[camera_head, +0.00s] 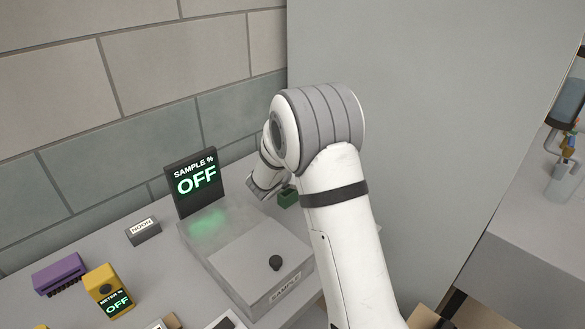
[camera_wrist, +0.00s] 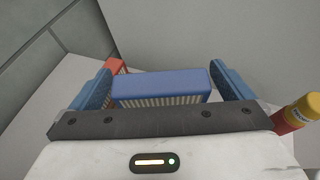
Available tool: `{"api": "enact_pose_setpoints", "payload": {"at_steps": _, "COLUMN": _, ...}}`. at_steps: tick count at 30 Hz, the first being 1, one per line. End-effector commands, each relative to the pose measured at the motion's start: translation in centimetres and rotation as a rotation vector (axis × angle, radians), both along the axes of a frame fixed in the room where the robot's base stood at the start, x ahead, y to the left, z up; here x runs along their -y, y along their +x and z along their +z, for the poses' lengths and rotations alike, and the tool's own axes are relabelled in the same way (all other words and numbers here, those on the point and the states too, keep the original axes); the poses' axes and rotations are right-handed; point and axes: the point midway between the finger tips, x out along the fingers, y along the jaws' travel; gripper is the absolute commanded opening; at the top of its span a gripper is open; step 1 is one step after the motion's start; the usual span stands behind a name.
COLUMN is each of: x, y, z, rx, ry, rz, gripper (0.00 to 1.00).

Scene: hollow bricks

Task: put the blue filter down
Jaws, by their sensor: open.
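The blue filter (camera_wrist: 160,84) shows in the wrist view as a blue block with a pale ribbed side. It sits between the two blue fingers of my gripper (camera_wrist: 162,92), near the corner of the light surface. The fingers are open, with a narrow gap visible at the right finger; at the left finger I cannot tell whether there is a gap. In the head view my arm hides the filter and the fingertips.
A red ribbed block (camera_wrist: 117,67) stands just left of the blue filter. A yellow and red cylinder (camera_wrist: 297,113) is at the right. In the head view a sample box (camera_head: 250,262), a display reading OFF (camera_head: 194,182), a purple block (camera_head: 60,272) and a yellow meter (camera_head: 106,290) stand on the counter. A grey wall rises behind.

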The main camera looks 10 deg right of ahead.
Motion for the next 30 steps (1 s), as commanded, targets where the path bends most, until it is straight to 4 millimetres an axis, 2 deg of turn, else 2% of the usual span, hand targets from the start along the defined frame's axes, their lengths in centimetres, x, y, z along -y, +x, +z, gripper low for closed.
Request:
{"api": "enact_pose_setpoints", "payload": {"at_steps": 8, "x": -0.2, "y": -0.2, "z": 1.8, "rx": 0.0, "ry": 0.0, "rz": 0.002, "gripper": 1.0}}
{"api": "enact_pose_setpoints", "payload": {"at_steps": 15, "x": -3.4, "y": -4.9, "z": 3.6, "rx": 0.001, "ry": 0.0, "rz": 0.005, "gripper": 1.0}}
{"api": "enact_pose_setpoints", "payload": {"at_steps": 22, "x": -5.5, "y": -8.0, "z": 5.2, "rx": 0.002, "ry": 0.001, "rz": 0.004, "gripper": 1.0}}
{"api": "enact_pose_setpoints", "payload": {"at_steps": 27, "x": -6.0, "y": -9.2, "z": 5.8, "rx": 0.002, "ry": 0.006, "rz": -0.006, "gripper": 1.0}}
{"api": "enact_pose_setpoints", "payload": {"at_steps": 30, "x": -4.7, "y": -10.3, "z": 6.5, "rx": 0.016, "ry": 0.062, "rz": -0.073, "gripper": 1.0}}
